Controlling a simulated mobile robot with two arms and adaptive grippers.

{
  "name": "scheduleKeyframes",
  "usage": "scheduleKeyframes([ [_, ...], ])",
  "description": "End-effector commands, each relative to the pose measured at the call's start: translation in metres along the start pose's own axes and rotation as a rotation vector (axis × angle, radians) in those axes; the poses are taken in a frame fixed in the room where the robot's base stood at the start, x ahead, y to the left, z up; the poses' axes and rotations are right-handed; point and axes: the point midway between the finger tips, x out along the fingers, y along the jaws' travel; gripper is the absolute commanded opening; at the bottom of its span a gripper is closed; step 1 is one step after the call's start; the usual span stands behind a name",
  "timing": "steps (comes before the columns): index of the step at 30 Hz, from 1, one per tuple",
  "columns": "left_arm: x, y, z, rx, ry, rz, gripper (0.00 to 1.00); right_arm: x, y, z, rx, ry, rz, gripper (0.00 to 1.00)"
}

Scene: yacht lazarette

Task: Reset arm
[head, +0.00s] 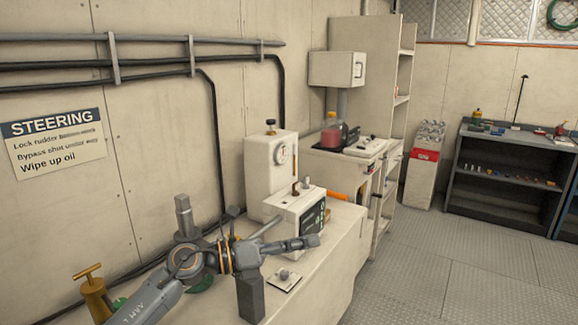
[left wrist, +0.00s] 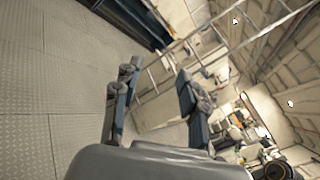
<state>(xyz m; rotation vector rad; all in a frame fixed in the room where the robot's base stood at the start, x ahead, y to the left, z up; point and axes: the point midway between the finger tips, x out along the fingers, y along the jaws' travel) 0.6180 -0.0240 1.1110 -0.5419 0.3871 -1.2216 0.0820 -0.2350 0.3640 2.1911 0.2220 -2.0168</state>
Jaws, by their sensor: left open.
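My left arm comes in from the lower left in the head view, above the pale bench. Its left gripper (head: 282,270) is over the bench top, with the two fingers spread apart. The left wrist view shows the same gripper (left wrist: 155,88) with its fingers wide apart and nothing between them. Beyond them are the plated floor and dark shelving. My right gripper is in neither view.
A white box with a dial (head: 271,170) and a control box (head: 296,215) stand close behind the gripper. A small plate with a knob (head: 285,280) lies on the bench (head: 335,270). A brass T-handle valve (head: 92,293) is at lower left. The floor (head: 420,270) at right is clear.

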Motion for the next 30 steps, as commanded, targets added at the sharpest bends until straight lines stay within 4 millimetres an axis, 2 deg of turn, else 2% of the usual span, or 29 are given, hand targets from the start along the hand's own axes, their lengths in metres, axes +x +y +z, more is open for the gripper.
scheduleKeyframes([
  [2,-0.004,-0.012,0.004,-0.187,-0.212,-0.05,0.42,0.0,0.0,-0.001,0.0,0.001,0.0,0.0],
  [5,-0.025,-0.01,0.013,-0.436,-0.473,-0.073,0.42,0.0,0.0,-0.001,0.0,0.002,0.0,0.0],
  [8,-0.062,0.009,0.011,-0.706,-0.724,-0.056,0.42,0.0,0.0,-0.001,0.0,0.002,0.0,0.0],
  [11,-0.106,0.039,-0.012,-0.988,-0.961,0.002,0.42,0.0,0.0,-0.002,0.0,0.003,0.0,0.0],
  [14,-0.154,0.068,-0.056,-1.272,-1.181,0.099,0.42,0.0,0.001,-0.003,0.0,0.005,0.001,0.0],
  [15,-0.172,0.077,-0.079,-1.383,-1.261,0.148,0.42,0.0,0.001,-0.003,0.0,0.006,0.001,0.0],
  [17,-0.197,0.087,-0.117,-1.537,-1.371,0.228,0.42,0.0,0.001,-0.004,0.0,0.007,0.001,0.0],
  [19,-0.224,0.092,-0.163,-1.704,-1.483,0.333,0.42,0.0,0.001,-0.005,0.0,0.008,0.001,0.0],
  [21,-0.247,0.088,-0.211,-1.857,-1.58,0.448,0.42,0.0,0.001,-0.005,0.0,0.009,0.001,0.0],
  [24,-0.271,0.074,-0.267,-2.029,-1.68,0.602,0.42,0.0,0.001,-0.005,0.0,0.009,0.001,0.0],
  [27,-0.288,0.056,-0.31,-2.151,-1.746,0.735,0.42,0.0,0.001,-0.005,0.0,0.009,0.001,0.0],
  [30,-0.3,0.036,-0.344,-2.244,-1.791,0.855,0.42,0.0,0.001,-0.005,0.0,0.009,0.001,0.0],
])
